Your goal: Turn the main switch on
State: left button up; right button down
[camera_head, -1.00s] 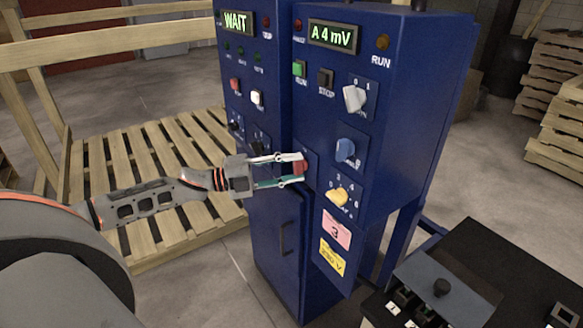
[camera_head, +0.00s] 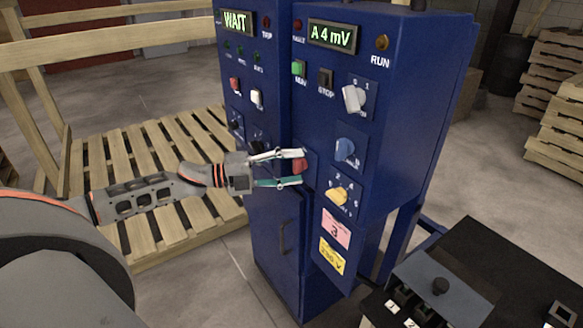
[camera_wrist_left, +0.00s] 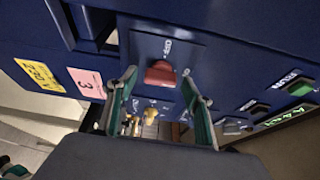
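In the left wrist view the fingers (camera_wrist_left: 159,78) stand apart on either side of the knob, with gaps visible. The gripper is open and holds nothing. My right gripper is not in view.
The blue cabinet (camera_head: 400,120) also carries a white knob (camera_head: 354,98), a blue knob (camera_head: 345,149) and a yellow knob (camera_head: 338,195) right of the gripper. Displays read WAIT and A 4 mV. A wooden pallet (camera_head: 150,160) lies behind my arm. A dark bench (camera_head: 510,260) stands at lower right.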

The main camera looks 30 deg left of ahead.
pick_arm(q)
jog(key=shift+s+a, duration=0.1)
jog(key=shift+a, duration=0.05)
jog(key=v, duration=1.1)
jog(key=shift+s+a, duration=0.2)
jog(key=shift+s, duration=0.05)
jog(key=shift+r, duration=0.1)
dwell(0.6)
